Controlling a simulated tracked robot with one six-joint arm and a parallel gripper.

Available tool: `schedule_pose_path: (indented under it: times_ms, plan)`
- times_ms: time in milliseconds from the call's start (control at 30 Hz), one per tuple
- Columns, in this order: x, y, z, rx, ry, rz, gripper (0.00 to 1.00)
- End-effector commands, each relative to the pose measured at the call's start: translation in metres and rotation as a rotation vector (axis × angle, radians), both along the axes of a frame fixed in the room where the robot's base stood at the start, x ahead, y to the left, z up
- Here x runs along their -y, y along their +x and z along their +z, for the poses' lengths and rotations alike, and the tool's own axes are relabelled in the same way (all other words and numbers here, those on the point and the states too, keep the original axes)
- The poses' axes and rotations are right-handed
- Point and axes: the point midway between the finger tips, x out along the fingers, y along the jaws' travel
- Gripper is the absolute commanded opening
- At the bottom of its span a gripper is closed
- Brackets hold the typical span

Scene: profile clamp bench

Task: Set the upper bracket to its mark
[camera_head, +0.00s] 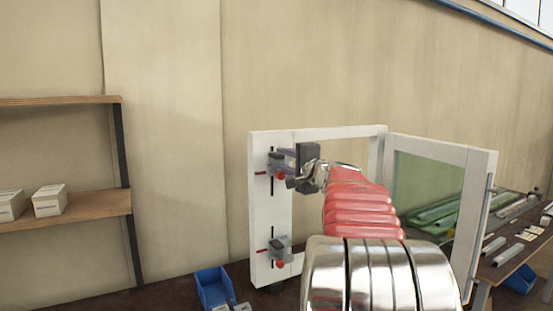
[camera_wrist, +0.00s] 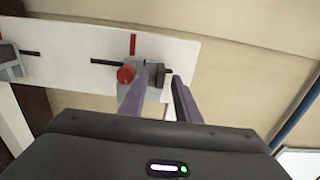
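The upper bracket (camera_head: 273,163) is a grey block with a red knob (camera_head: 281,175). It sits on a vertical dark slot in the white panel's left post. A short red mark (camera_head: 260,173) lies left of the slot, level with the bracket's lower part. In the wrist view the bracket (camera_wrist: 153,75), its knob (camera_wrist: 125,74), a dark tab (camera_wrist: 165,71) and the red mark (camera_wrist: 132,44) all show. My gripper (camera_wrist: 162,85) is open, its purple fingers apart at the bracket. One finger overlaps the area beside the knob; contact cannot be told. It also shows in the head view (camera_head: 287,157).
A lower bracket (camera_head: 281,246) with its own red knob sits below on the same post. A glazed side panel (camera_head: 428,185) stands to the right. A blue bin (camera_head: 213,286) stands low in front, and a bench with metal profiles (camera_head: 515,240) is at right.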

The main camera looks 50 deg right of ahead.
Motion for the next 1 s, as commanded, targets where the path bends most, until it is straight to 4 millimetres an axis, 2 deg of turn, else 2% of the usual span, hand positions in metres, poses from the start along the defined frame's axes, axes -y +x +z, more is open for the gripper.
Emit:
schedule_pose_path:
  times_ms: [100, 300, 700, 1000]
  plan:
    - [0.004, 0.017, -0.001, 0.000, 0.000, 0.003, 0.30]
    - [0.011, 0.035, 0.000, 0.000, 0.001, 0.002, 0.30]
    - [0.013, 0.041, 0.000, 0.000, 0.000, 0.000, 0.30]
    - [0.013, 0.041, 0.000, 0.000, 0.001, 0.000, 0.10]
